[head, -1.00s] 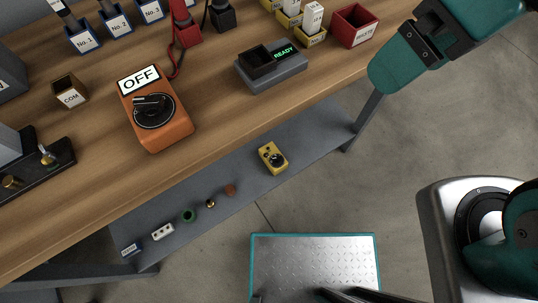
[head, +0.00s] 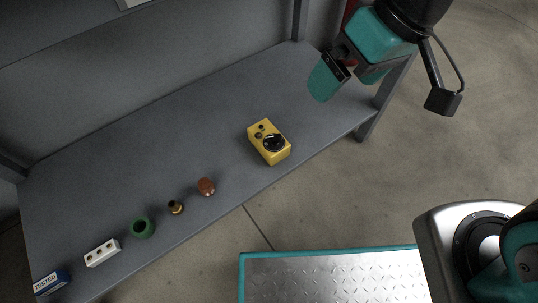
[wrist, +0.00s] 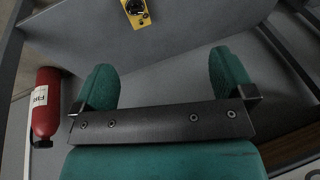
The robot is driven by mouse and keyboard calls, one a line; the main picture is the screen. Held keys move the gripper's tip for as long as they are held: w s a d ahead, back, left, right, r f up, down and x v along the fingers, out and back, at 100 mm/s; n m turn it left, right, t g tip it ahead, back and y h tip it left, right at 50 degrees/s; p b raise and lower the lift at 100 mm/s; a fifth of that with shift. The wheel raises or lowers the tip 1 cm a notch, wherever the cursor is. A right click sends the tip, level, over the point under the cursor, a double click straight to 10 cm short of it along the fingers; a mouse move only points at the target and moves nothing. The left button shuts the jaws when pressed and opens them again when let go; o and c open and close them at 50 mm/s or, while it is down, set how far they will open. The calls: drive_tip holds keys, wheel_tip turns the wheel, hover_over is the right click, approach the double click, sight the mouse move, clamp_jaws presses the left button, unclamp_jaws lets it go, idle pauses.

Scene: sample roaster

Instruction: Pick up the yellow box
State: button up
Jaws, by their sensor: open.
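The yellow box (head: 268,141) sits on the grey lower shelf, right of the row of small items, with a black dial on its top. It also shows at the top edge of the wrist view (wrist: 137,12), partly cut off. My gripper (head: 340,80) is up and to the right of the box in the head view, apart from it. In the wrist view my gripper (wrist: 165,80) has its two teal fingers wide apart with nothing between them.
On the grey shelf (head: 200,120) stand a brown round piece (head: 206,187), a brass piece (head: 176,207), a green ring (head: 143,228), a white block (head: 102,252) and a "TESTED" box (head: 50,283). A red extinguisher (wrist: 46,105) stands at left in the wrist view. A shelf leg (head: 366,130) is near my gripper.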

drive_tip(key=t+h+b, duration=0.1)
drive_tip(key=b, duration=0.1)
hover_over(273, 135)
drive_tip(key=s+d, duration=0.5)
drive_tip(key=s, duration=0.2)
wheel_tip(273, 135, down, 13)
drive_tip(key=shift+t, duration=0.9)
drive_tip(key=b+x, duration=0.4)
drive_tip(key=x, duration=0.6)
drive_tip(key=b+x, duration=0.3)
drive_tip(key=x, duration=0.8)
drive_tip(key=shift+d+b, duration=0.2)
drive_tip(key=shift+b, duration=0.2)
drive_tip(key=b+x, duration=0.4)
drive_tip(key=x, duration=0.1)
drive_tip(key=shift+d+f, duration=0.2)
drive_tip(key=shift+f, duration=0.1)
drive_tip(key=shift+r, duration=0.15)
drive_tip(key=c, duration=1.1)
